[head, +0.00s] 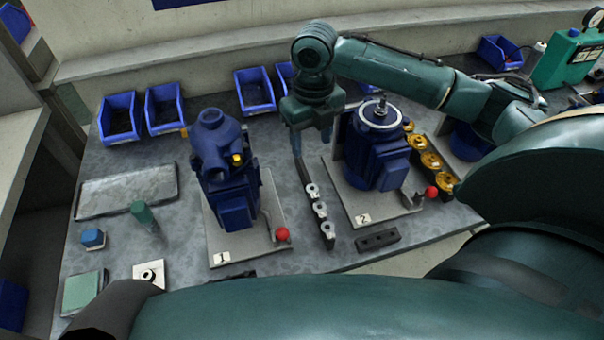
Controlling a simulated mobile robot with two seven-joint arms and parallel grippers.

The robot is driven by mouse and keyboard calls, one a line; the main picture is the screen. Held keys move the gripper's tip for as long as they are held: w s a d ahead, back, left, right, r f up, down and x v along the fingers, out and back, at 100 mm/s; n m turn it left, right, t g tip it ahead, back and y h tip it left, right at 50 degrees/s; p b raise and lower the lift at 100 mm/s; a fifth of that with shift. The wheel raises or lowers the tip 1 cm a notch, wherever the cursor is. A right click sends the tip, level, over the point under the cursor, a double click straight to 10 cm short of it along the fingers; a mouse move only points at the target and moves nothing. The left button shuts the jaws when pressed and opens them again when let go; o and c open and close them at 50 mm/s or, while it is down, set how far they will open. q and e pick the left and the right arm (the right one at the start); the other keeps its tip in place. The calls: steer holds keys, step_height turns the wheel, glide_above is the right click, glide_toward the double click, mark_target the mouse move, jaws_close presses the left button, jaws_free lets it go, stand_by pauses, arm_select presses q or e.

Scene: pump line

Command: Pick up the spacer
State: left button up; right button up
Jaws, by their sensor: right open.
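Several small grey metal pieces with holes (320,209) sit in a row on a narrow dark rack (304,173) between the two pump stands. They look like spacers, but I cannot tell which one is meant. My right gripper (311,143) points down, open, over the far end of this rack, close to the left side of pump 2 (376,160). Its fingers hide part of what lies behind, and I see nothing held between them. My left gripper is not in view; a large green part of my arm fills the bottom.
Blue pump 1 (227,180) stands left of the rack, with a red knob (283,234) at its base. Yellow rings (431,160) sit in a rack on the right. A dark block (377,240) lies in front. Blue bins (119,118) line the back.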

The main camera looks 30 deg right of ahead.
steer(key=f, duration=1.3)
steer(key=shift+s, duration=0.35)
steer(key=shift+f, duration=0.15)
steer(key=c, duration=1.1)
